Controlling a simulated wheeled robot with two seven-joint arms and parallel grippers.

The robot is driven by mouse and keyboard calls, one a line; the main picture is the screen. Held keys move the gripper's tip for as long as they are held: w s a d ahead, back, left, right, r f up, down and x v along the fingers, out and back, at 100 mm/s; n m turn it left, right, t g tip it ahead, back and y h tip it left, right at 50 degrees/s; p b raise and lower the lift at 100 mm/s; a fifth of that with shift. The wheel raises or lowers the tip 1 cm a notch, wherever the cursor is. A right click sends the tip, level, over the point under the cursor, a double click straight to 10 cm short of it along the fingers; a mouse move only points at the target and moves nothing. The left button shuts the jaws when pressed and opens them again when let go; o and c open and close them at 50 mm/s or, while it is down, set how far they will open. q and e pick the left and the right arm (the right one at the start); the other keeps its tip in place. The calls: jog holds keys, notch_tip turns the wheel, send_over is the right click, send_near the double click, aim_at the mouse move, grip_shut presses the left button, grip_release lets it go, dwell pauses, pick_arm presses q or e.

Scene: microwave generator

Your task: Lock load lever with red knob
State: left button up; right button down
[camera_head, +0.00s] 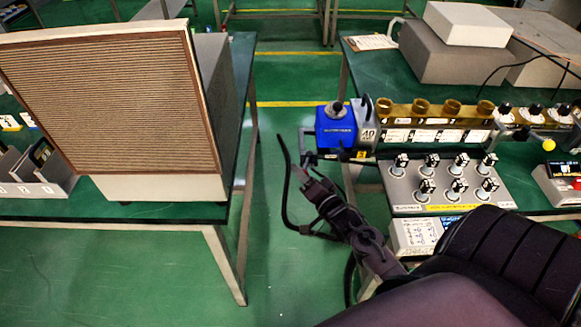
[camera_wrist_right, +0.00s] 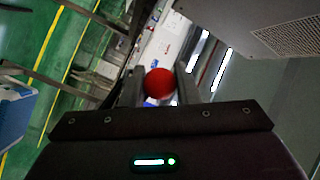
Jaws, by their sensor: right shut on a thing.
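The red knob (camera_wrist_right: 159,83) shows in the right wrist view, between the two fingers of my right gripper (camera_wrist_right: 158,90). The fingers are closed on its sides. In the head view my right gripper (camera_head: 308,176) is at the left end of the right bench, just in front of the blue box (camera_head: 336,128) and its grey bracket. The knob is not clearly visible there, and I cannot tell the lever's angle or whether it is locked. My left gripper is not in view.
A panel of several black-and-white switches (camera_head: 440,182) stands right of my gripper, with a row of brass cylinders (camera_head: 420,110) behind it. A large louvred cabinet (camera_head: 110,100) stands on the left bench. Green floor (camera_head: 275,265) lies between the benches.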

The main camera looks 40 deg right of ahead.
jog(key=shift+s+d+n+g+y, duration=0.2)
jog(key=shift+s+d+n+y, duration=0.2)
jog(key=shift+n+y, duration=0.65)
jog(key=shift+s+d+n+g+y, duration=0.2)
jog(key=shift+s+d+n+y, duration=0.25)
jog(key=shift+y, duration=1.05)
jog(key=shift+s+d+n+g+y, duration=0.2)
jog(key=shift+d+n+y, duration=0.15)
jog(key=shift+n+y, duration=0.75)
jog(key=shift+y, duration=0.35)
jog(key=c, duration=1.1)
grip_release()
